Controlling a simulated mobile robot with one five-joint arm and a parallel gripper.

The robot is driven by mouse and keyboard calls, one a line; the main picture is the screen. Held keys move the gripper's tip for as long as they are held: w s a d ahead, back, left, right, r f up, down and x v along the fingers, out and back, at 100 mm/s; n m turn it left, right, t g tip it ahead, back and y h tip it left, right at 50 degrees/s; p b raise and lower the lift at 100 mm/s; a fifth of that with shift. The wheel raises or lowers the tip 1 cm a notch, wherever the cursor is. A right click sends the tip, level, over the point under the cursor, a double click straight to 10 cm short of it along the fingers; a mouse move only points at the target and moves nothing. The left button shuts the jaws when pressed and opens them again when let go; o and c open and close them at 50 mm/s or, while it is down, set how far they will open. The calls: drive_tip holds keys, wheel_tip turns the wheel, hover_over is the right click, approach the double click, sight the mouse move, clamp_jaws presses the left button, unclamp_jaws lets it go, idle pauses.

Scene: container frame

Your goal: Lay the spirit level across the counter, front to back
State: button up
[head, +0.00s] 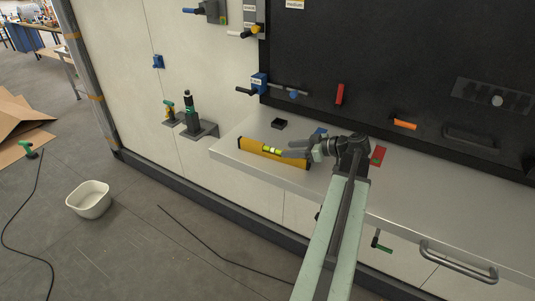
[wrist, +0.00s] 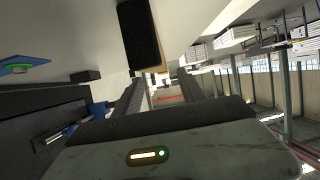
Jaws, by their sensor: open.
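The spirit level (head: 259,149) is yellow with black ends and a bright vial. It lies near the left end of the grey counter (head: 232,154), lengthwise, roughly parallel to the front edge. My gripper (head: 288,151) is over the right part of the level and hides some of it. In the wrist view my gripper (wrist: 163,92) has its two dark fingers apart, with nothing seen clamped between them. A dark bar (wrist: 139,35) shows beyond the fingers there; I cannot tell whether it is the level.
A small black box (head: 278,124) sits behind the level. A red block (head: 378,155) lies right of my wrist. Black wall panel (head: 420,60) backs the counter. A handle (head: 458,262) juts from the front. A white bin (head: 89,200) stands on the floor.

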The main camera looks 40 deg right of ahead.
sight(276, 148)
drive_tip(key=shift+w+f, duration=0.15)
drive_tip(key=shift+w, duration=0.1)
drive_tip(key=b+x, duration=0.1)
drive_tip(key=x, duration=0.4)
drive_tip(key=b+x, duration=0.1)
drive_tip(key=x, duration=0.1)
drive_tip(key=shift+w+a+b, duration=0.2)
drive_tip(key=shift+w+b, duration=0.1)
drive_tip(key=shift+w, duration=0.15)
drive_tip(key=shift+s+r, duration=0.1)
drive_tip(key=shift+r, duration=0.15)
drive_tip(key=shift+c, duration=0.3)
clamp_jaws()
